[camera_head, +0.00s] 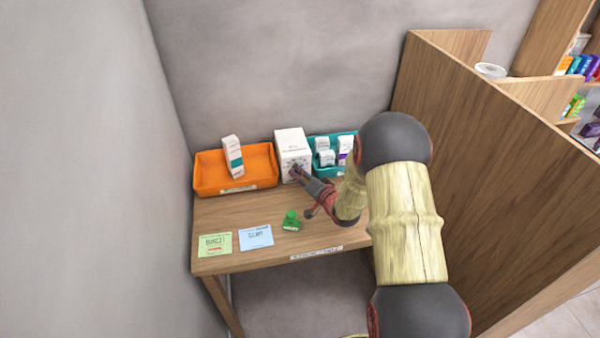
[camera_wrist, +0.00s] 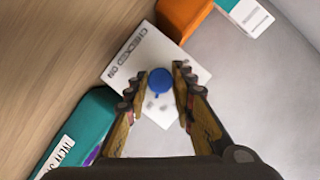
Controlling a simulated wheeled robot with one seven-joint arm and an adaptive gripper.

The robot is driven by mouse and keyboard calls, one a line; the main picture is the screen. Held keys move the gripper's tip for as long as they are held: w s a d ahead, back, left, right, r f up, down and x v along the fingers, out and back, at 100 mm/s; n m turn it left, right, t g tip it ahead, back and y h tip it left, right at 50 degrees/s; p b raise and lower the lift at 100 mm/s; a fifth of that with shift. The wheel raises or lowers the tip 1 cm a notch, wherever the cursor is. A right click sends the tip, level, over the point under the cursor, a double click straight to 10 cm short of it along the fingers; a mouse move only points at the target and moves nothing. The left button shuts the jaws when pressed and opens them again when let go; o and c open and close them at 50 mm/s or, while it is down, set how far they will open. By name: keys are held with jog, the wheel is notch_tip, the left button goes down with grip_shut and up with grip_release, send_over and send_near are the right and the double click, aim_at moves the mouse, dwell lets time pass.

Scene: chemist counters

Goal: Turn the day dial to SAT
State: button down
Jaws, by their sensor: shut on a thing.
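The white box labelled CHECKED ON stands at the back of the wooden table in the head view (camera_head: 290,141). Its front panel fills the middle of the wrist view (camera_wrist: 190,68). The round blue day dial (camera_wrist: 160,83) sits on that panel. My gripper (camera_head: 295,171) reaches the front of the box. In the wrist view my gripper (camera_wrist: 160,76) has one finger on each side of the dial and is shut on it. The day marks around the dial are too small and blurred to read, so I cannot tell its setting.
An orange tray (camera_head: 207,185) with a white carton stands left of the box. A teal tray (camera_head: 349,135) with several small cartons stands close on its right. A green stamp-like object (camera_head: 291,222) and two paper cards lie in front. A wooden partition (camera_head: 480,150) rises at right.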

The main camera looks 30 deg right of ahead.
jog(key=shift+m+t+y, duration=0.4)
jog(key=shift+m+y, duration=0.1)
jog(key=shift+m, duration=0.3)
jog(key=c, duration=1.6)
grip_release()
jog(key=shift+o, duration=0.2)
jog(key=shift+s, duration=0.1)
jog(key=v, duration=1.1)
jog(key=shift+s, duration=0.4)
jog(key=shift+w+r, duration=0.1)
